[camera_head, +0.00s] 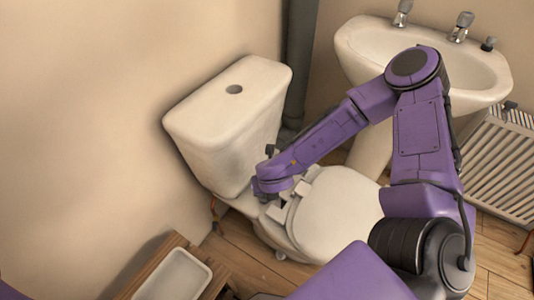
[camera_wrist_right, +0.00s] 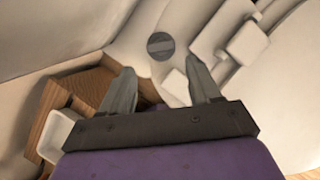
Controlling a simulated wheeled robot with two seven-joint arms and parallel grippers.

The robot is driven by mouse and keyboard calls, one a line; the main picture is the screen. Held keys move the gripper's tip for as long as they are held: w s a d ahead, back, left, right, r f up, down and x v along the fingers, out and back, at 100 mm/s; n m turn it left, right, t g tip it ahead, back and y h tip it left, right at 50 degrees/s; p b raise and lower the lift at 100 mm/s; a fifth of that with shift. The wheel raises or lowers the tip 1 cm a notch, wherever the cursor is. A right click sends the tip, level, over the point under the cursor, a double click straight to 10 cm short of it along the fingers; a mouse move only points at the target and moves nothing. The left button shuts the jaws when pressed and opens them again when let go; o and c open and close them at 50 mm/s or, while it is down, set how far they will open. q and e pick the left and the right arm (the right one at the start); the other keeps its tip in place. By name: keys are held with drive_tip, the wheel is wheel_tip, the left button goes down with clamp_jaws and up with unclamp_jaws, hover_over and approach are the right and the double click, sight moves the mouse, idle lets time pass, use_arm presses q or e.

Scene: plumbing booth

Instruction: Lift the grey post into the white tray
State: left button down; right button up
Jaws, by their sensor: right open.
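A round grey top (camera_wrist_right: 160,45), which looks like the end of the grey post, shows in the right wrist view on the pale toilet ledge. It lies just beyond my right gripper's fingertips (camera_wrist_right: 160,68), which are open with nothing between them. In the head view my right gripper (camera_head: 266,196) is low over the ledge behind the toilet seat; I cannot make out the post there. The white tray (camera_head: 172,275) sits at lower left on a wooden stand, and its corner shows in the wrist view (camera_wrist_right: 60,135). My left gripper is out of view.
The toilet cistern (camera_head: 228,125) stands close behind the right gripper, with the closed toilet lid (camera_head: 338,215) in front. A washbasin (camera_head: 365,50), a dark vertical pipe (camera_head: 299,65) and a radiator (camera_head: 500,160) are farther back and right. Wooden floor shows between toilet and tray.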

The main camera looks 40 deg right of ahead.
sight(265, 199)
use_arm(q)
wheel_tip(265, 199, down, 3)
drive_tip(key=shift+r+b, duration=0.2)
drive_tip(key=shift+b, duration=1)
use_arm(e)
drive_tip(key=x, duration=0.9)
drive_tip(key=shift+w+f, duration=0.15)
drive_tip(key=shift+f, duration=0.25)
drive_tip(key=c, duration=0.8)
drive_tip(key=shift+o, duration=0.9)
drive_tip(key=shift+c, duration=0.6)
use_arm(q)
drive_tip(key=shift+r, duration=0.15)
use_arm(e)
drive_tip(key=shift+r, duration=0.2)
